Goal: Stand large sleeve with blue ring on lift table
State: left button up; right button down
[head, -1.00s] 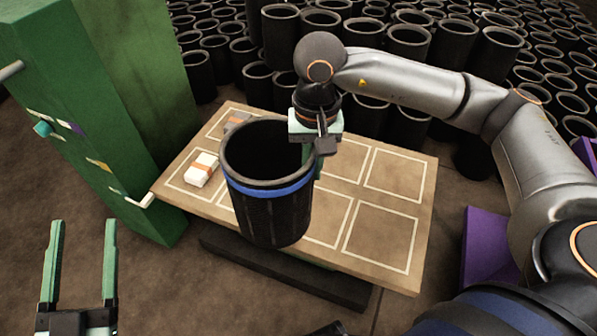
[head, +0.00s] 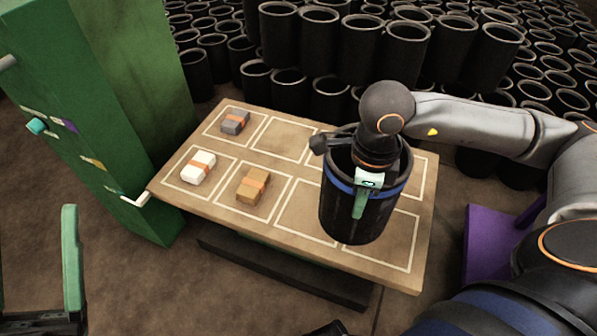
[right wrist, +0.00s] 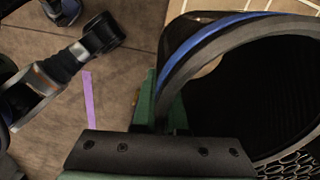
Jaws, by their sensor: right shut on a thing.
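The large black sleeve with a blue ring (head: 338,212) is upright, slightly tilted in the picture, over the right part of the lift table (head: 298,203). I cannot tell whether its base touches the tabletop. My right gripper (head: 362,195) is shut on the sleeve's wall at the rim, one finger showing outside on the near side. In the right wrist view the sleeve's blue ring (right wrist: 213,33) and dark mouth show beside the fingers (right wrist: 160,105). My left gripper (head: 40,265) is empty and open at the lower left; only one finger is in frame.
The tabletop has white-outlined cells. A grey block (head: 235,122), a white block (head: 198,167) and a tan block (head: 253,187), each orange-banded, lie at its left. A green cabinet (head: 120,110) stands left, a purple box (head: 488,240) right. Many black sleeves (head: 405,45) stand behind.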

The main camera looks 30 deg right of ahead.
aim_at(326, 188)
jog(key=shift+m, duration=0.8)
jog(key=w+f, duration=0.1)
jog(key=w, duration=0.1)
jog(key=w+a+f+b, duration=0.1)
jog(key=w, duration=0.2)
jog(key=w+a+f+b, duration=0.1)
jog(key=w+f, duration=0.1)
jog(key=w, duration=0.1)
pick_arm(q)
jog(key=shift+n+h, duration=0.3)
jog(key=shift+s+d+f+b, duration=0.1)
jog(key=shift+d+f+b, duration=0.05)
jog(key=shift+f+b, duration=0.9)
jog(key=shift+d+f+b, duration=0.1)
jog(key=shift+f+b, duration=0.55)
jog(key=shift+f, duration=0.8)
pick_arm(e)
jog(key=w+a+f, duration=0.1)
jog(key=w+f, duration=0.4)
jog(key=f, duration=0.4)
jog(key=shift+w, duration=0.1)
